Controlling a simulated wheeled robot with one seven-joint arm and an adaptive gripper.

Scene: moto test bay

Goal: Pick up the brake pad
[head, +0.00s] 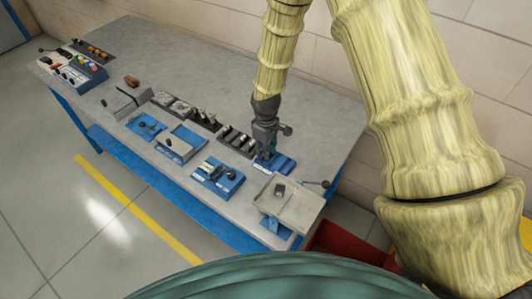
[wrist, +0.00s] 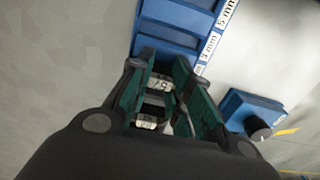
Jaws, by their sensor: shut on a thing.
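My gripper (head: 266,153) is low over the right part of the workbench, at the left end of a blue tray (head: 282,164). In the wrist view my gripper (wrist: 163,98) has its green-lined fingers closed around a small dark piece (wrist: 153,110), which looks like the brake pad. White marked labels show between the fingers. The fingers hide most of the piece, and I cannot tell whether it still touches what is below. The blue tray also shows in the wrist view (wrist: 178,30), with "3 mm" and "5 mm" labels along its edge.
A dark rack (head: 236,140) with several pieces stands left of my gripper. A blue holder (head: 217,176) with a black knob is in front. A pale tray (head: 292,207) with a dark block stands at the bench's right front. A red bin (head: 345,243) is below.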

